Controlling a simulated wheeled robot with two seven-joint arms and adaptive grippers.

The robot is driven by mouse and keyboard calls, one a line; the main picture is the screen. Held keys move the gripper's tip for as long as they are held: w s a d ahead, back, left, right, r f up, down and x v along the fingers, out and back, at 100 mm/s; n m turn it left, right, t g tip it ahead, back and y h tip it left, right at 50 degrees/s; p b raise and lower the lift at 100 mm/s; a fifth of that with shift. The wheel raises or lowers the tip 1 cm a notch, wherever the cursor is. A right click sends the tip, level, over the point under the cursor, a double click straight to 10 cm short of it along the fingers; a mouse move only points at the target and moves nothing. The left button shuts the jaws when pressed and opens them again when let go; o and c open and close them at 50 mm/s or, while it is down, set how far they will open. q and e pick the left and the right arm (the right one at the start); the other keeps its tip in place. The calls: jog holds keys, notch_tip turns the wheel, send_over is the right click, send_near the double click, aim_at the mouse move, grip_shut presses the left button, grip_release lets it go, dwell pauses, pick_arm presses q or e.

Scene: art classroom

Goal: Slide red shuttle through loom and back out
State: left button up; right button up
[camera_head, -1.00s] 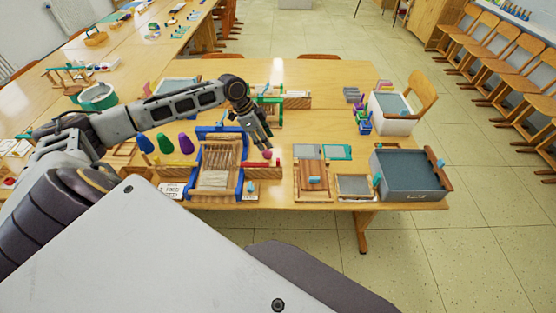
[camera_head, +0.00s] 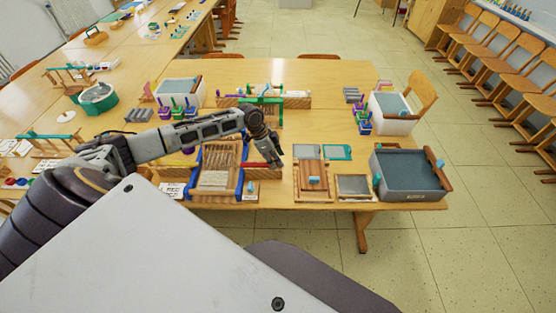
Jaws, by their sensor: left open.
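The loom (camera_head: 238,181) has a wooden frame with blue parts and pale threads, and lies near the front edge of the table. The red shuttle (camera_head: 254,165) shows as a short red bar at the loom's right side; its right end meets my gripper in the picture. My left gripper (camera_head: 274,162) is open and points down at that end. Whether its fingers straddle or touch the shuttle cannot be told. My right gripper is not in view.
Right of the loom stand a wooden board set (camera_head: 312,190), a small framed screen (camera_head: 353,186) and a large grey bin (camera_head: 410,173). A green-framed stand (camera_head: 264,103) is behind the gripper.

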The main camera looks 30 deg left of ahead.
pick_arm(q)
jog(key=shift+x, duration=0.9)
grip_shut()
